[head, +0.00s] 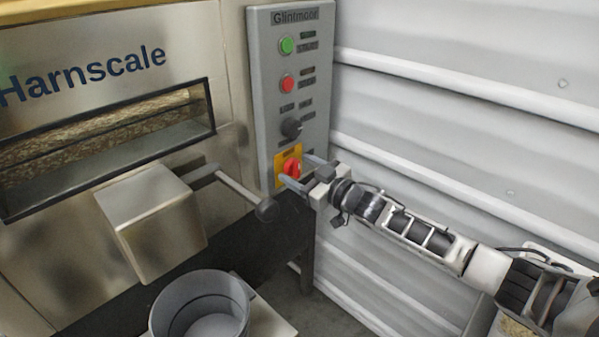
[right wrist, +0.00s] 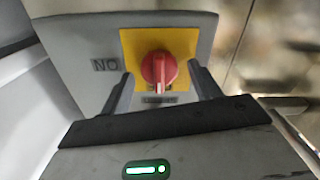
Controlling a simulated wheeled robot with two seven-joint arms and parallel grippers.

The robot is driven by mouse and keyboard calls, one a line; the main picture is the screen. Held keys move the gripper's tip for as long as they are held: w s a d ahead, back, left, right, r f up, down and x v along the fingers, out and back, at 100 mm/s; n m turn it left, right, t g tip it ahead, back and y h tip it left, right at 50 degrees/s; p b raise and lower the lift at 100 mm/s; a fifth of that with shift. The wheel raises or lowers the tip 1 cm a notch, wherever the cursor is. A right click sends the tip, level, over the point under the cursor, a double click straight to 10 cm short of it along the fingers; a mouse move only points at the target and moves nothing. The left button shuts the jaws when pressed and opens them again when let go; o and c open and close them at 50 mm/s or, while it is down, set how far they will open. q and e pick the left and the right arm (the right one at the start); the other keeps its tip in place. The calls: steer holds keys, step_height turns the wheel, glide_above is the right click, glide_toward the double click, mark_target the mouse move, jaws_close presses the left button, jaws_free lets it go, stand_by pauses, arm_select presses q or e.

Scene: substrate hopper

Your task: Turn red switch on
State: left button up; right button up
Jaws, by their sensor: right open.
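The red switch (head: 291,167) is a rotary knob on a yellow plate at the bottom of the grey control panel (head: 263,95). In the right wrist view the red switch (right wrist: 158,70) shows close up, its grip ridge with a pale mark pointing down toward my gripper. My right gripper (head: 299,171) is open, with one finger on either side of the knob. In the right wrist view the right gripper (right wrist: 160,86) has clear gaps between its fingers and the knob. I cannot tell how deep the fingertips reach. My left gripper is not in view.
Above the switch are a black knob (head: 291,128), a red button (head: 288,84) and a green button (head: 287,45). A lever with a dark ball end (head: 266,209) sticks out left of my gripper. A grey bucket (head: 203,306) stands below the metal spout (head: 152,222). A white ribbed wall (head: 470,120) is at right.

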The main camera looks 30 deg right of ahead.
steer(key=shift+w+a, duration=0.1)
steer(key=shift+w, duration=0.15)
steer(key=c, duration=1)
